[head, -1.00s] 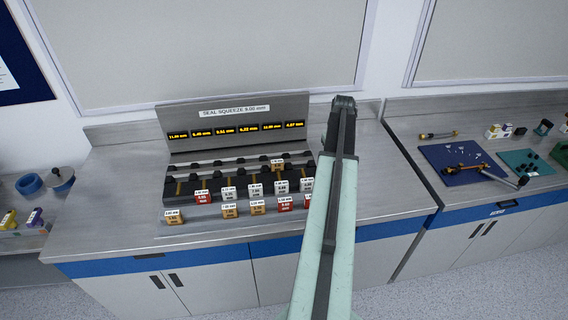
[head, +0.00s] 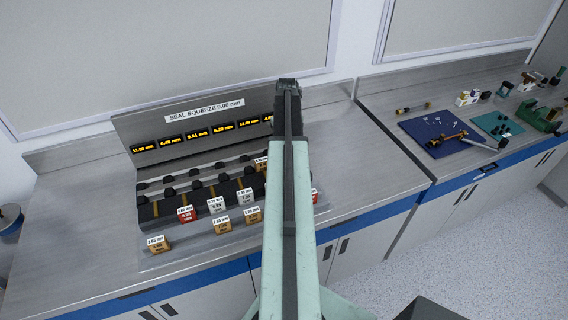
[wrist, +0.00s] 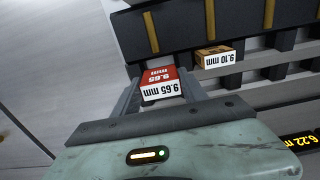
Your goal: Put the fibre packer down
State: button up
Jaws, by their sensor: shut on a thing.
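A red packer labelled 9.65 mm (wrist: 162,85) sits between the two fingers of my gripper (wrist: 160,90) in the wrist view. My gripper is shut on it. In the head view my gripper (head: 287,88) is over the right end of the stand, and my arm hides the packer. The black slotted rack (head: 150,212) stands on the bench below the panel. In the wrist view a brass-coloured packer labelled 9.10 mm (wrist: 214,57) sits at the rack beyond the held one. I cannot tell whether the held packer touches the rack.
The panel (head: 150,128) reads SEAL SQUEEZE 9.00 mm above several lit readouts. Another red packer (head: 185,215) and several grey and brass-coloured ones stand at the rack and its front ledge. Bare bench (head: 365,170) lies right of the stand. A blue mat (head: 415,128) with tools is farther right.

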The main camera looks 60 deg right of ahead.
notch_tip(320, 180, down, 6)
jog(key=b, duration=0.4)
jog(key=shift+s, duration=0.1)
jog(key=shift+r, duration=0.35)
jog(key=shift+f, duration=0.25)
jog(key=o, duration=1.4)
jog(key=shift+r, duration=0.1)
notch_tip(320, 180, up, 13)
jog(key=p, duration=1.2)
jog(key=shift+f, duration=0.3)
